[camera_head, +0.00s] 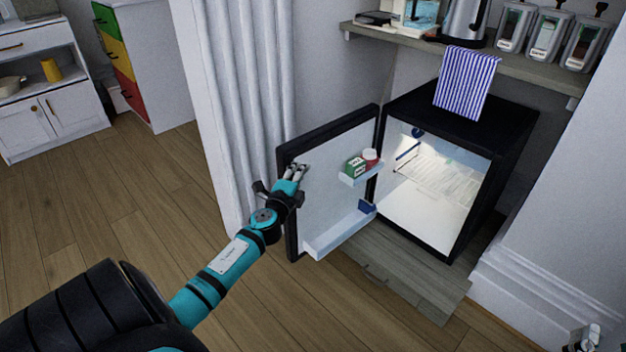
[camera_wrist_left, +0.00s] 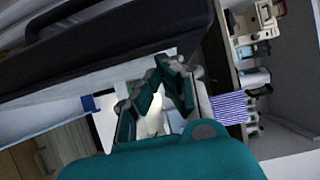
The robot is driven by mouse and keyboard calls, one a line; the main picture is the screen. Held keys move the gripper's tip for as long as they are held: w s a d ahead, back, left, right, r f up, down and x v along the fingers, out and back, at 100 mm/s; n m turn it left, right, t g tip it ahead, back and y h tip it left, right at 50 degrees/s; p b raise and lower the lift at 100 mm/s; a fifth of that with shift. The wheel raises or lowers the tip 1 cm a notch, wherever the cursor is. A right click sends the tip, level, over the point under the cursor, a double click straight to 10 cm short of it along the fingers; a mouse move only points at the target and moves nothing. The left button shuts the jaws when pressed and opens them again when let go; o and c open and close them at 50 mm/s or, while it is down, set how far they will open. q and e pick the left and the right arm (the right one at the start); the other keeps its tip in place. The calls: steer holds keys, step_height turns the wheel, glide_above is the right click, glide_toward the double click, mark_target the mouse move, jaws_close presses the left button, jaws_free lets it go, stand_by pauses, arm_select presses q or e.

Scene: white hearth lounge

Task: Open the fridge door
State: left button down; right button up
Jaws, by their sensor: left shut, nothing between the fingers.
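The small black fridge (camera_head: 455,120) has its door (camera_head: 328,178) standing wide open, swung out to the left. The white inner face of the door and the lit white interior (camera_head: 435,190) both show. My left gripper (camera_head: 297,170) is shut and empty, in front of the inner face near the free left edge of the door. Whether it touches the door cannot be told. In the left wrist view, its fingers (camera_wrist_left: 160,82) come together near the door (camera_wrist_left: 90,85). A small part of what looks like my right gripper (camera_head: 585,338) shows at the bottom right corner; its jaws are unclear.
The door has a bin with small items (camera_head: 358,166) and a lower bin (camera_head: 338,235). A striped towel (camera_head: 466,82) hangs over the fridge from the shelf (camera_head: 540,72). A white curtain (camera_head: 240,100) hangs behind the door. The wooden floor (camera_head: 120,215) at left is clear.

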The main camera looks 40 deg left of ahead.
stand_by(0.3)
arm_select(q)
steer(key=v, duration=1.2)
steer(key=shift+s+a, duration=0.1)
